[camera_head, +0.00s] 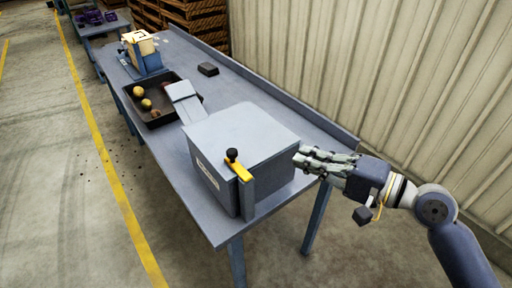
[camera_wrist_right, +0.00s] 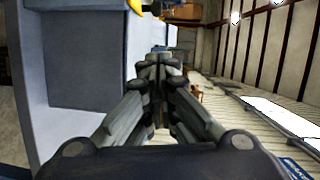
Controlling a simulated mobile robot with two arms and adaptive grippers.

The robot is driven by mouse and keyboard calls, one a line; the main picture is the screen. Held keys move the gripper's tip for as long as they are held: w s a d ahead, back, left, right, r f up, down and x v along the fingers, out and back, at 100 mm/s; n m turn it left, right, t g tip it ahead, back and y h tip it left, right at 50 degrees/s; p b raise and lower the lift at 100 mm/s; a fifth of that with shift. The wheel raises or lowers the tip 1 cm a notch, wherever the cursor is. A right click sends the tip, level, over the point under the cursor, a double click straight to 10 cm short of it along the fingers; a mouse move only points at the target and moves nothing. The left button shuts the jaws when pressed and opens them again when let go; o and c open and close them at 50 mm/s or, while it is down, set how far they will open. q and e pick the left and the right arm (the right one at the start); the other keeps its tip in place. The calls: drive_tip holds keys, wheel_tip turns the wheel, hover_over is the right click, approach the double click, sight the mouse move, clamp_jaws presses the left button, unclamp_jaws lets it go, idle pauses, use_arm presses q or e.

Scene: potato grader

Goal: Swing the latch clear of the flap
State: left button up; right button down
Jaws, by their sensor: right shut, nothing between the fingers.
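The yellow latch (camera_head: 240,170) with a black knob (camera_head: 232,154) lies at the front top edge of the grey box, above a narrow upright post. The box's light grey top (camera_head: 243,132) appears to be the flap, and it lies closed. A yellow piece of the latch (camera_wrist_right: 136,5) also shows at the top edge of the right wrist view. My right gripper (camera_head: 302,158) is shut and empty, to the right of the box and apart from the latch. Its closed fingers (camera_wrist_right: 158,68) point forward beside the box in the wrist view. My left gripper is not in view.
A sloping chute (camera_head: 183,92) leads from the box to a dark tray (camera_head: 130,103) with several potatoes. A small dark block (camera_head: 208,69) and a blue-and-cream device (camera_head: 142,52) stand farther back on the table (camera_head: 168,176). A corrugated wall (camera_head: 400,80) runs behind the right arm.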

sight(237, 163)
drive_tip(key=p+x, duration=0.1)
drive_tip(key=x, duration=0.2)
drive_tip(key=s+a+p+x, duration=0.1)
drive_tip(key=x, duration=0.3)
drive_tip(key=s+p+x, duration=0.1)
drive_tip(key=p+x, duration=0.1)
drive_tip(key=x, duration=0.2)
drive_tip(key=shift+a+f, duration=0.1)
drive_tip(key=shift+a, duration=0.35)
